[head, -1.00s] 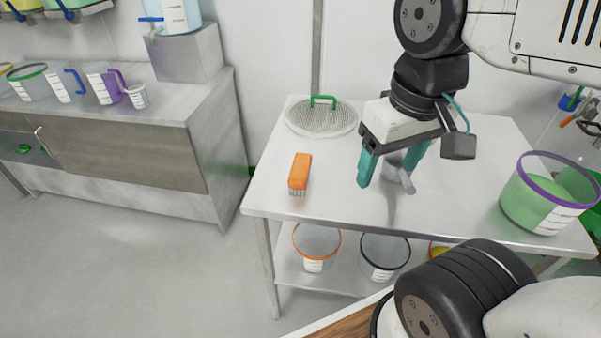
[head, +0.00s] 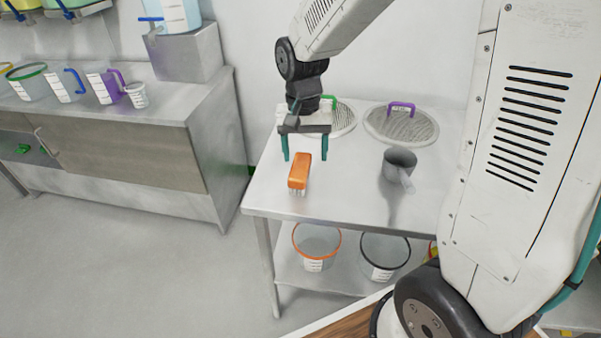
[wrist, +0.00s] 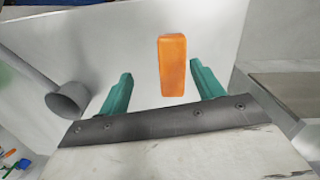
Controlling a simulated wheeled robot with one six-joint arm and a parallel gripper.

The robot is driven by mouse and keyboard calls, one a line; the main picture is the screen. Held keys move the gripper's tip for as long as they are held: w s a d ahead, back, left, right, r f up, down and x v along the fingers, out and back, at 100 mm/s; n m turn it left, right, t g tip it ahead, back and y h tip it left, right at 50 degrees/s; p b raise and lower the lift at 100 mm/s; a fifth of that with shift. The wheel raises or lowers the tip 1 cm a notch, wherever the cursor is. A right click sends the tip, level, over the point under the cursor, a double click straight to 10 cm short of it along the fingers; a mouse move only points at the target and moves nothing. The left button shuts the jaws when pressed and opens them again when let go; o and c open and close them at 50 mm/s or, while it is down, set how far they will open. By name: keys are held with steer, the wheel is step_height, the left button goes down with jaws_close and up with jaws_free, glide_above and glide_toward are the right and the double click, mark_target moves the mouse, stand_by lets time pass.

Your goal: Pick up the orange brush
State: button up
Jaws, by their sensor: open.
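The orange brush (head: 300,172) lies on the left part of the steel table, orange body up and bristles down toward the front edge. My gripper (head: 304,157) is open and empty, with its teal fingers above and just behind the brush in the head view. In the wrist view the brush (wrist: 172,65) appears between and beyond the two fingertips of my gripper (wrist: 161,78), nearer the right one. The fingers appear apart from the brush.
A grey scoop or cup with a handle (head: 400,162) stands on the table (head: 345,205) right of the brush; it shows in the wrist view (wrist: 68,100). Buckets sit on the lower shelf.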

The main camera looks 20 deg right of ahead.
mark_target(300, 166)
steer(key=shift+w+a+r+m+t, duration=0.15)
steer(key=shift+w+m+t, duration=0.35)
steer(key=shift+w, duration=0.75)
steer(key=shift+m, duration=0.3)
step_height(300, 166, down, 8)
steer(key=shift+s+r, duration=0.1)
steer(key=shift+r, duration=0.1)
steer(key=c, duration=1.2)
steer(key=shift+r, duration=0.1)
